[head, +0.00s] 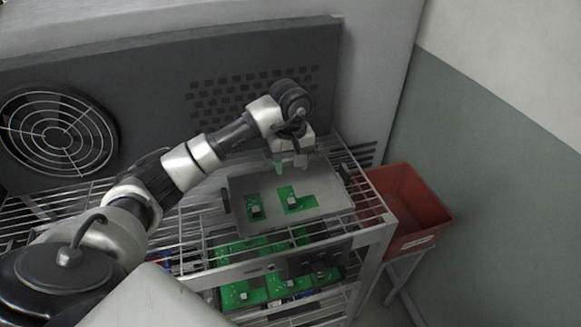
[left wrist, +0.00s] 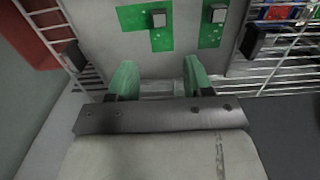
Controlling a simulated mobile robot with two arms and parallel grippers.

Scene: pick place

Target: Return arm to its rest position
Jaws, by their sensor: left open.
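My left arm comes in from the left in the head view and reaches over the wire rack. My left gripper (head: 289,163) is above the back part of a grey tray (head: 240,188). In the left wrist view its two green fingertips (left wrist: 156,82) are spread apart with nothing between them. Two green circuit boards, one at the left (head: 256,207) and one at the right (head: 297,200), lie on the tray, each with a small pale block. The boards also show in the left wrist view (left wrist: 135,18), beyond the fingers. My right gripper is not in view.
The tray sits on a wire rack (head: 204,250) with more green boards (head: 243,293) on a lower level. A red bin (head: 408,208) stands right of the rack. A dark panel with a round fan (head: 57,131) is behind my arm. The right wall is beyond the bin.

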